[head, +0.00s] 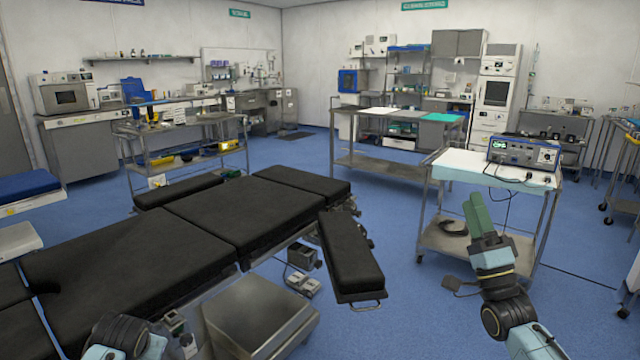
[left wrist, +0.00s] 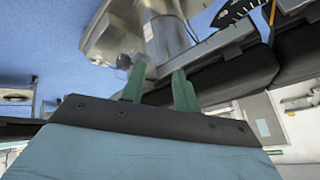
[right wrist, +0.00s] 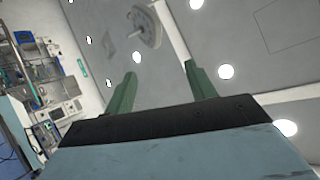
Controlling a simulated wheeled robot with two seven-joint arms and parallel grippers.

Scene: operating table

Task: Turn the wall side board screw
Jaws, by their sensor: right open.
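The black operating table (head: 190,225) fills the left and middle of the head view. One narrow padded board (head: 348,255) juts out from its right side, and another (head: 178,190) lies along its far side, toward the back wall. Metal fittings (head: 352,206) show beside the near board, but I cannot make out a screw. My right gripper (head: 474,202) is raised, open and empty, right of the near board; its parted fingers also show in the right wrist view (right wrist: 160,72). My left gripper (left wrist: 158,70) is open and empty, facing the table's metal underside; its fingers are out of the head view.
A white-topped cart (head: 460,168) carrying a blue monitor unit (head: 523,152) stands behind my right gripper. A steel cart (head: 180,140) and a steel table (head: 350,120) stand beyond the operating table.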

